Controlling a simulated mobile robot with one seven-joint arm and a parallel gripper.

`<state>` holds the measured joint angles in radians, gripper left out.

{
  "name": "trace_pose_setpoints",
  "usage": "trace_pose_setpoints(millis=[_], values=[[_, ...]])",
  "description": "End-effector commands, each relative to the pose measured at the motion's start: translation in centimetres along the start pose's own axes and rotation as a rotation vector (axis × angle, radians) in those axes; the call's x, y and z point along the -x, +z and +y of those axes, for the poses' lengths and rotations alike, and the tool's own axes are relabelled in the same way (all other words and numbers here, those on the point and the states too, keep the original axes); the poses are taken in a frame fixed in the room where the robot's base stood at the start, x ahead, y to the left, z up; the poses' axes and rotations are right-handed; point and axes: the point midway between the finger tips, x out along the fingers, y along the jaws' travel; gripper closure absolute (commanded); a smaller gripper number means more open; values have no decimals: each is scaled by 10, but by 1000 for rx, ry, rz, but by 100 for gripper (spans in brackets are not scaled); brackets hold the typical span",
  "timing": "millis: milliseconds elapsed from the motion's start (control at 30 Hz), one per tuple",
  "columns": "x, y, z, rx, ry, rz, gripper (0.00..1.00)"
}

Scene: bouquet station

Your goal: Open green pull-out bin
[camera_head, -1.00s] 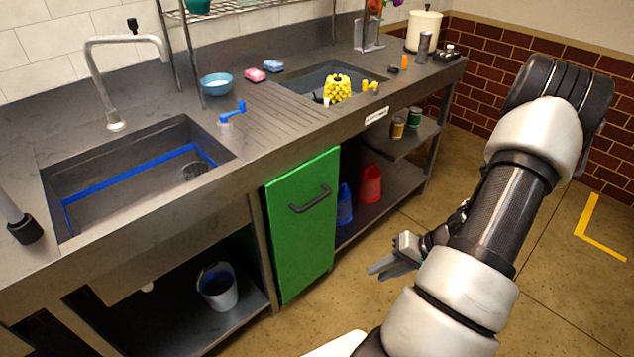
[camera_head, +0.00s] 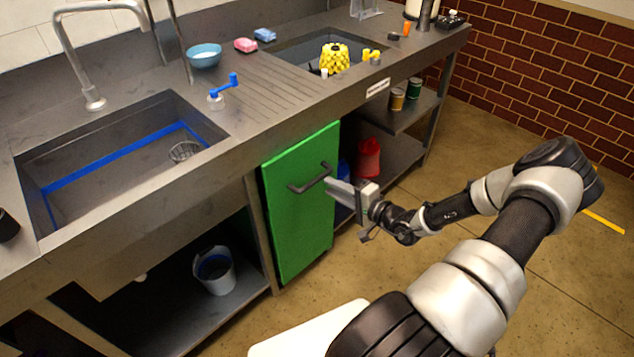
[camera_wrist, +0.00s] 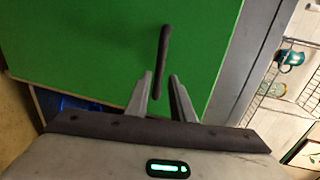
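My gripper (camera_head: 332,190) is just right of the handle in the head view. In the wrist view the green front (camera_wrist: 90,50) fills much of the picture. I cannot tell any contact.
A sink (camera_head: 120,160) is on the left of the counter (camera_head: 250,125). A bucket (camera_head: 214,270) stands on the lower shelf left of the bin. A red container (camera_head: 368,158) sits on the shelf to the right.

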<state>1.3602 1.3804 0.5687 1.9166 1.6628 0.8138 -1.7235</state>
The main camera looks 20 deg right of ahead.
Motion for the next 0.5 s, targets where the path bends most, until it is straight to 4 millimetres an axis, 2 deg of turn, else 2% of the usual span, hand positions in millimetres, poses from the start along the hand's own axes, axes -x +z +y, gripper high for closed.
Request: trace_pose_setpoints(millis=[33,200,333,500], values=[[-12,1,3,0,-1,-2,78],[-45,1,2,0,0,-2,78],[-62,0,2,0,0,-1,78],[-73,0,1,0,0,-1,78]])
